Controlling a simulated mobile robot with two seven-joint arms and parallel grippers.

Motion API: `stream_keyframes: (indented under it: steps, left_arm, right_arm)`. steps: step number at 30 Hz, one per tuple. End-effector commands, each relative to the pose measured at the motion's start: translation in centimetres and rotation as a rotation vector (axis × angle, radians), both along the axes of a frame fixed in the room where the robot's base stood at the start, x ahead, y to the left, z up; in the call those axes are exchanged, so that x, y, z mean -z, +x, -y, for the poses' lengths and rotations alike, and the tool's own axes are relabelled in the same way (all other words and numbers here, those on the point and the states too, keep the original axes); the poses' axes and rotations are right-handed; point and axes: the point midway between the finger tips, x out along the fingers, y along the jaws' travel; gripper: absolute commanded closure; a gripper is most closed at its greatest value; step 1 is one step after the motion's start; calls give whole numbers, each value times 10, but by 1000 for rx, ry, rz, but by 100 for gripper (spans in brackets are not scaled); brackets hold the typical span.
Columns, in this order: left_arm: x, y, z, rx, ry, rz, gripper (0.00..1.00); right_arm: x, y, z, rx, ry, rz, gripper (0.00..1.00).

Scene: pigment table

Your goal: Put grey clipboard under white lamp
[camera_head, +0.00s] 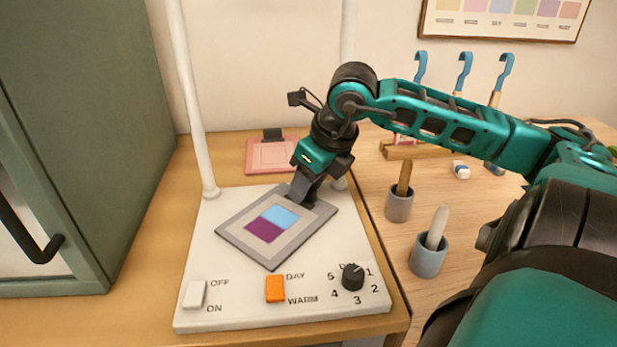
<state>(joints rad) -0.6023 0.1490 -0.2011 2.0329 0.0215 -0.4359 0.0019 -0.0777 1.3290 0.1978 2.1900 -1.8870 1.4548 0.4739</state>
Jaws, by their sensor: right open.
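The grey clipboard (240,228) lies tilted in angle on the white base of the lamp (215,293). It carries a light sheet with a blue and a purple square. My right gripper (303,195) is open and stands at the clipboard's far right corner, covering its clip end. I cannot tell whether the fingers touch the board. Two white lamp posts (193,110) rise at the back of the base; the lamp's top is out of view. My left gripper is not in view.
A pink clipboard (262,166) lies behind the base. A green cabinet (85,120) stands on the left. Two cups (428,262) with tools stand to the right, near my arm. The base's front has a white switch (195,294), an orange switch (275,289) and a black knob (352,277).

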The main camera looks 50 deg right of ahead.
Motion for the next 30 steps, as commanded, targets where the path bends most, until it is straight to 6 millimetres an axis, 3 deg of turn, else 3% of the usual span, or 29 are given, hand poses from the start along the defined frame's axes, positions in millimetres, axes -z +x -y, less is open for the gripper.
stream_keyframes:
  steps: [7,11,24,30]
  left_arm:
    - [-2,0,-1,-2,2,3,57]
    - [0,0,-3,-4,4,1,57]
    - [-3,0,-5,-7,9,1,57]
    - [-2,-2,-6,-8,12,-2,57]
  right_arm:
    - [-4,0,0,0,0,1,58]
    - [-16,-5,0,1,1,2,58]
    - [-96,-38,3,0,0,5,58]
    - [-111,-45,4,-1,0,1,58]
